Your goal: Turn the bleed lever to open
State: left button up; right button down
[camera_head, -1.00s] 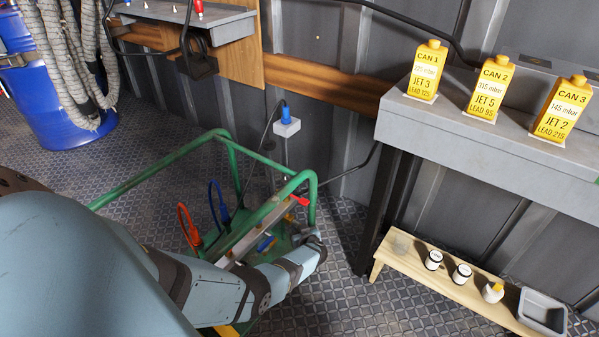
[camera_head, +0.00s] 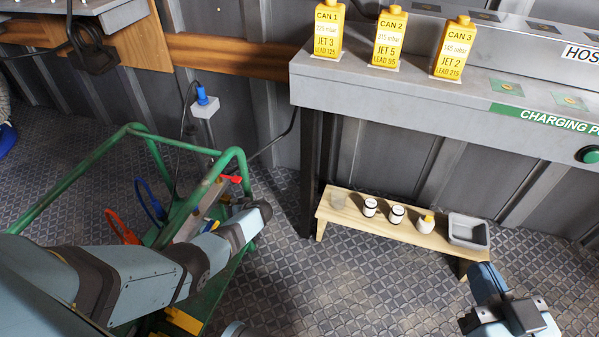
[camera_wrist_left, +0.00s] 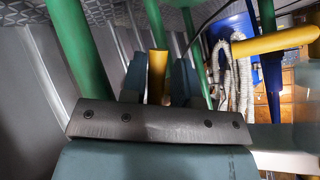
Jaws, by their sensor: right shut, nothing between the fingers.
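I cannot tell which is the bleed lever. My left arm reaches over the cart from the left; its gripper is hard to make out there. In the left wrist view, my left gripper (camera_wrist_left: 160,82) has its fingers apart with a yellow bar (camera_wrist_left: 157,72) between them; whether they grip it is unclear. My right gripper (camera_head: 487,273) is shut and empty at the lower right, before the wooden bench.
The wooden bench (camera_head: 415,237) holds small jars and a grey tray (camera_head: 468,231). Above it, a grey counter (camera_head: 400,97) carries yellow cans (camera_head: 390,38). A blue-and-white plug box (camera_head: 204,106) hangs by the wall. The patterned floor between cart and bench is clear.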

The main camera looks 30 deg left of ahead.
pick_arm(q)
jog(key=shift+b, duration=0.4)
jog(key=r+p+v, duration=0.1)
jog(key=p+v, duration=1.2)
jog(key=v, duration=0.2)
jog(key=w+d+r+m+t+y+b, duration=0.1)
jog(key=w+d+r+m+t+b, duration=0.1)
jog(key=w+d+r+m+t, duration=0.4)
jog(key=shift+w+d+r+t+y+b, duration=0.3)
jog(key=shift+w+d+r+t, duration=1.85)
jog(key=shift+t, duration=2.35)
jog(key=shift+w+a+r, duration=0.15)
jog(key=shift+a+r, duration=0.35)
jog(key=shift+r, duration=0.3)
